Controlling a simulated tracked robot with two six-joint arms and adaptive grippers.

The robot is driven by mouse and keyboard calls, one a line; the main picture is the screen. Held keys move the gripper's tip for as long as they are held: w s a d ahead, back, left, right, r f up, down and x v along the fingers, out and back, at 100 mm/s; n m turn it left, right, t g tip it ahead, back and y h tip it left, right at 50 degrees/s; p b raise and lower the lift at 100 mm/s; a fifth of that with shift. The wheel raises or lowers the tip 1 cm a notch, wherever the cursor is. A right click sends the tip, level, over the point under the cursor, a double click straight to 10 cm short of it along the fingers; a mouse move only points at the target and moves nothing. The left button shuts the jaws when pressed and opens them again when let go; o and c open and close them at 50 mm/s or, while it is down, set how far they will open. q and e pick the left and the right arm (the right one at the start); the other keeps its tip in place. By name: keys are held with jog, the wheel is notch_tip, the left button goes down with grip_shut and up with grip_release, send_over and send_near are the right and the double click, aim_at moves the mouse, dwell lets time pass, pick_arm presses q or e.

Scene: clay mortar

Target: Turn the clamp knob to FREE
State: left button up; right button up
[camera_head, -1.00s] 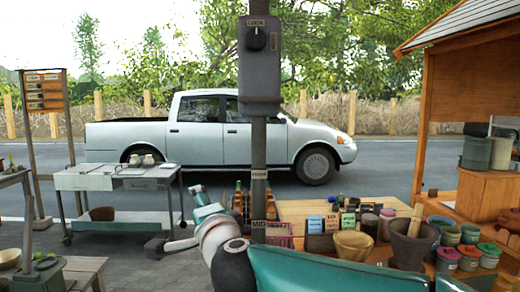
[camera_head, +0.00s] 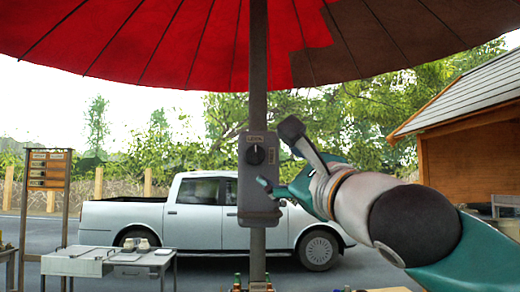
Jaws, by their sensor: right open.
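The clamp knob (camera_head: 255,155) is a round black dial with a pale pointer mark, on the front of a grey box (camera_head: 258,205) fixed to a dark pole. The mark points roughly upward. A small label sits above the knob and another, vertical, to its right; their lettering is too small to read. My right gripper (camera_head: 278,156) is open, its fingers spread one above the other just right of the knob. The lower finger overlaps the box's front in the picture. I cannot tell whether it touches. The gripper appears empty. My left gripper is not in view.
The pole (camera_head: 258,70) rises to a red and brown umbrella (camera_head: 150,40) overhead. A white pickup truck (camera_head: 190,222) stands on the road behind. A metal cart (camera_head: 105,262) is at lower left, and a wooden stall (camera_head: 460,150) at the right. The space left of the box is open.

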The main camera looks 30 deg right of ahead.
aim_at(256, 155)
jog(key=p+x, duration=0.3)
jog(key=x, duration=0.7)
jog(key=shift+f+p, duration=0.1)
jog(key=shift+p, duration=0.25)
